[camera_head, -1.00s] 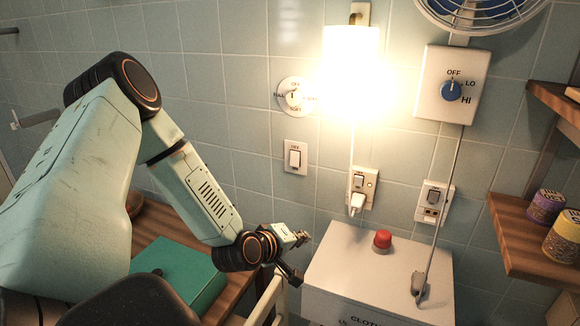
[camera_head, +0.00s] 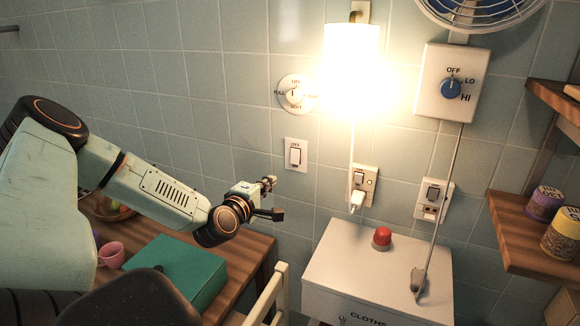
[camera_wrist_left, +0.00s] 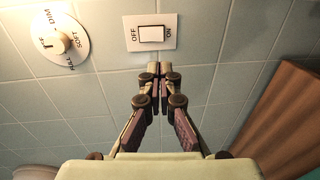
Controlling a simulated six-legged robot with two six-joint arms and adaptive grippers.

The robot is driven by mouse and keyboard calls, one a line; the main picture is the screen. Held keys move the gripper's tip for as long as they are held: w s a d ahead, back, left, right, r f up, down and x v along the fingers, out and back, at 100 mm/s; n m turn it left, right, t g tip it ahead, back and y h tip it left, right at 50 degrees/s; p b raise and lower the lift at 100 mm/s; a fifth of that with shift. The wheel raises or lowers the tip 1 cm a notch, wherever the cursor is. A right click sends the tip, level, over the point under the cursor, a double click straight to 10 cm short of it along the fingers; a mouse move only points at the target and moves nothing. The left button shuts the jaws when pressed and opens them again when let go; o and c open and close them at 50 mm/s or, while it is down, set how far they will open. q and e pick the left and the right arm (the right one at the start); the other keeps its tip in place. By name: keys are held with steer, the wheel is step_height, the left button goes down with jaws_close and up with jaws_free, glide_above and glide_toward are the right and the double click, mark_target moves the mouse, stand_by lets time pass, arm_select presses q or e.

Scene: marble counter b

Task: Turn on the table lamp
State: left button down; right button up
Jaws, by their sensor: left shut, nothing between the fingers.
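The lamp (camera_head: 350,70), a white cylinder shade on the tiled wall, glows brightly. Its cord runs down to a white plug (camera_head: 356,201) in a wall socket (camera_head: 370,184) with a rocker switch (camera_head: 358,178). A wall switch (camera_head: 295,155) sits left of the lamp; in the left wrist view this switch (camera_wrist_left: 151,33) bears OFF and ON labels. A round dial (camera_head: 296,94) is above it and also shows in the left wrist view (camera_wrist_left: 60,42). My left gripper (camera_head: 270,183) is shut and empty, below and left of the switch, with no contact visible. My right gripper is not in view.
A white cabinet (camera_head: 335,262) with a red button (camera_head: 381,238) and a loose plug (camera_head: 418,282) stands below the sockets. A fan control box (camera_head: 447,110) and wooden shelf (camera_head: 510,225) are right. A wooden table holds a green box (camera_head: 190,265) and pink cup (camera_head: 111,254).

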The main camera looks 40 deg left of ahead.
arm_select(q)
steer(key=w+b, duration=0.1)
steer(key=b, duration=0.4)
glide_toward(295, 163)
steer(key=x, duration=0.5)
steer(key=shift+w+a, duration=0.5)
steer(key=shift+w, duration=0.3)
steer(key=shift+d, duration=0.1)
steer(key=b, duration=0.3)
steer(key=shift+w+f+t, duration=0.3)
steer(key=shift+f+t, duration=0.05)
steer(key=shift+t, duration=0.05)
steer(key=shift+w+r, duration=0.1)
steer(key=shift+r, duration=0.1)
